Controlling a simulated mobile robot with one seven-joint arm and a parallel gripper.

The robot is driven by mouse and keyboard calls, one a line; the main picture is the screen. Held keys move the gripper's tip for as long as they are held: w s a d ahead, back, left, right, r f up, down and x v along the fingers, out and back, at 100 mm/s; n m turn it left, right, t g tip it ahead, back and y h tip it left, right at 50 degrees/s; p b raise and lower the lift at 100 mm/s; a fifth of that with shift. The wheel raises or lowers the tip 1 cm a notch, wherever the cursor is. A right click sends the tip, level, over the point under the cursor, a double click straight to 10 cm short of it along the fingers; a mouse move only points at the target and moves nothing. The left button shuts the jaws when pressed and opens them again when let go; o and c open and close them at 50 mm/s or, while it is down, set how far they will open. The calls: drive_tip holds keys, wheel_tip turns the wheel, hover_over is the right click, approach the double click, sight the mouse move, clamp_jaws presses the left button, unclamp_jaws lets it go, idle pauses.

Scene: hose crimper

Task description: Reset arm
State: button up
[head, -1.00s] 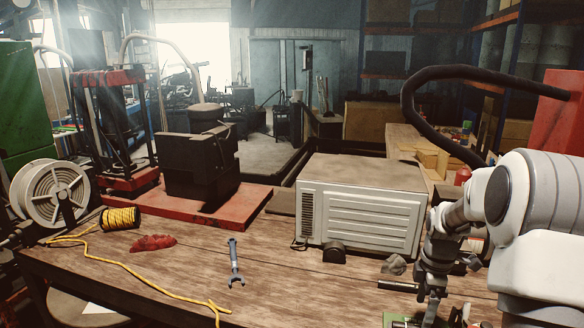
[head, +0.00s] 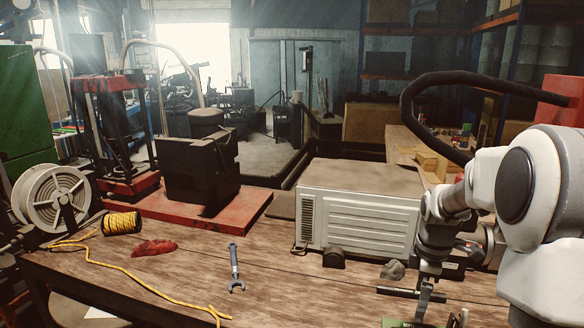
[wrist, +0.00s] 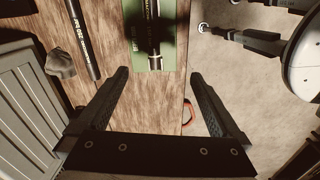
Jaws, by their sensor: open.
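My gripper (wrist: 159,76) is open in the wrist view, with nothing between its two dark fingers. It points down over the wooden bench (wrist: 150,112) near its edge. A green mat (wrist: 142,42) with a black and silver rod-shaped tool (wrist: 153,25) on it lies ahead of the fingertips. In the head view my arm reaches down at the right, past the right end of a white ribbed metal box (head: 358,222). The fingers are hard to make out there.
A wrench (head: 235,266), a red cloth (head: 154,247) and yellow rope (head: 121,223) lie on the bench. A black rod (wrist: 83,38) and grey lump (wrist: 60,64) lie left of my gripper. A black machine (head: 198,168) stands on a red base. The bench's front middle is clear.

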drive_tip(key=s+a+r+m+t, duration=0.1)
drive_tip(key=s+a+r+m, duration=0.2)
drive_tip(key=s+a+r, duration=0.3)
drive_tip(key=s+a+r+m+t, duration=0.1)
drive_tip(key=s+a+r+m, duration=0.1)
drive_tip(key=s, duration=0.3)
drive_tip(key=s+a+r+m+t, duration=0.1)
drive_tip(key=s+a+r+m, duration=0.1)
drive_tip(key=s+m, duration=0.3)
drive_tip(key=s+a+r+m+t, duration=0.2)
drive_tip(key=s+a+r+m, duration=0.1)
drive_tip(key=s, duration=0.3)
drive_tip(key=shift+s+a+m, duration=0.3)
drive_tip(key=shift+s+a, duration=0.1)
drive_tip(key=shift+a, duration=0.05)
